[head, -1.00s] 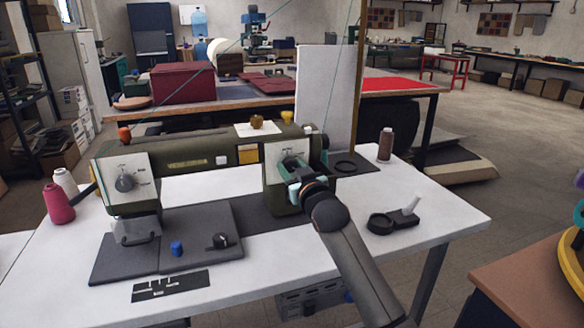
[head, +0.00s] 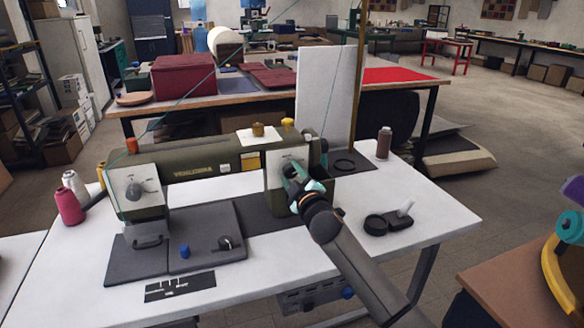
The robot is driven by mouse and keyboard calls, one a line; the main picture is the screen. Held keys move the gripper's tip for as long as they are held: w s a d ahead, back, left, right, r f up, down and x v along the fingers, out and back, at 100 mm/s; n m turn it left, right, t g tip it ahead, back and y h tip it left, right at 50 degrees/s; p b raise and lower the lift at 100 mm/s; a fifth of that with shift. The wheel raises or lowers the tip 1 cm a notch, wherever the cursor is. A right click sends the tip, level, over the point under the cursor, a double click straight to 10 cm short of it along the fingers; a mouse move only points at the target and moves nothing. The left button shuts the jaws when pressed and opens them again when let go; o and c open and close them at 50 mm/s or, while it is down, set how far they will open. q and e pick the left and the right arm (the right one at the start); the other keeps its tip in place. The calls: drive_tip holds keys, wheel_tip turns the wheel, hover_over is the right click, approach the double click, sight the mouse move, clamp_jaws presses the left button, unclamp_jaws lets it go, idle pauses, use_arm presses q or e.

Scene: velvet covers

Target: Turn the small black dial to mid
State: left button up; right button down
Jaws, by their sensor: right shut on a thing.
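The green sewing machine (head: 210,165) stands on the white table, with a pale panel (head: 283,158) at the right end of its body. My right gripper (head: 293,182) is at this panel, its arm coming up from the lower right. It is shut on the small black dial there, which its teal fingers and wrist mostly hide. The dial's pointer and setting cannot be read. A larger grey dial (head: 133,191) shows uncovered on the machine's left head. My left gripper is not in view.
A black knob (head: 225,243) and a blue knob (head: 184,251) sit on the machine's bed plate. Thread cones (head: 68,207) stand at left and a brown spool (head: 384,143) at right. A black round holder (head: 375,225) lies right of my arm. The front right tabletop is clear.

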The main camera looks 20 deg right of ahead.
drive_tip(key=shift+n+p, duration=0.3)
drive_tip(key=shift+n, duration=1.1)
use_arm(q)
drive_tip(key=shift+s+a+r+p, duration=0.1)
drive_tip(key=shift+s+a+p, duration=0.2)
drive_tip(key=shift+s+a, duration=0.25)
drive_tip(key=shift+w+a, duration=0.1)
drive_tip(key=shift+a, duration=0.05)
use_arm(e)
drive_tip(key=shift+n, duration=0.3)
drive_tip(key=shift+c, duration=2.1)
unclamp_jaws()
drive_tip(key=shift+s, duration=0.1)
